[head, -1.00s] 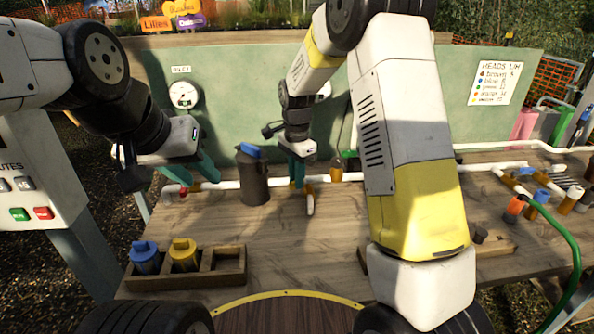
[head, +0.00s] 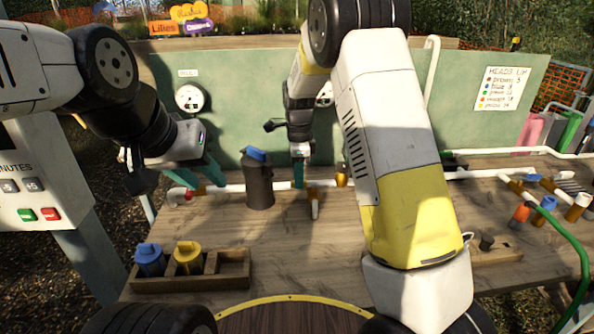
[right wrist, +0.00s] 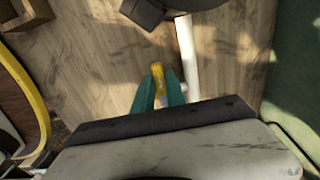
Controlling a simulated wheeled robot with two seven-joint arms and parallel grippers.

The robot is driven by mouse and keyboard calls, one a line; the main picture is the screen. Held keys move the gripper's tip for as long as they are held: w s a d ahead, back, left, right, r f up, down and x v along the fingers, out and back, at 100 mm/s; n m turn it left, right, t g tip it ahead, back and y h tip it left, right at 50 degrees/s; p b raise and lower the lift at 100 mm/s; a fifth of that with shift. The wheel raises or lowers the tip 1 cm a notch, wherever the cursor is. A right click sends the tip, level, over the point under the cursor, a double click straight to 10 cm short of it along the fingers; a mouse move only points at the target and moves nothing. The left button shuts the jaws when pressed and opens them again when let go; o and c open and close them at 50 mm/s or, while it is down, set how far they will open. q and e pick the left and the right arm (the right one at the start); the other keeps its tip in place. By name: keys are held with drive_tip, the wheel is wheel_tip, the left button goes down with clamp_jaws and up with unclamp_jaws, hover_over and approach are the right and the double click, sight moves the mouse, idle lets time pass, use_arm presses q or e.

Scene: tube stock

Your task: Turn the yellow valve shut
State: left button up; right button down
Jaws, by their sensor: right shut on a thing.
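The yellow valve handle (right wrist: 157,68) shows in the right wrist view between the teal fingers of my right gripper (right wrist: 159,82), beside the white pipe (right wrist: 187,50). My right gripper is shut on it. How far the valve is turned cannot be told. My left gripper (head: 208,186) is open, its teal fingers spread near a red part (head: 190,194) at the pipe's left end.
A dark canister (head: 258,187) with a blue top stands at the pipe, between my grippers. A wooden tray (head: 233,269) holds a blue and a yellow capped piece at the front left. A gauge (head: 188,98) hangs on the green panel. The table's middle is mostly clear.

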idle(0.3)
drive_tip(key=c, duration=1.4)
unclamp_jaws()
drive_tip(key=shift+o, duration=0.2)
wheel_tip(320, 180, up, 7)
drive_tip(key=shift+f, duration=0.15)
drive_tip(key=shift+r, duration=0.6)
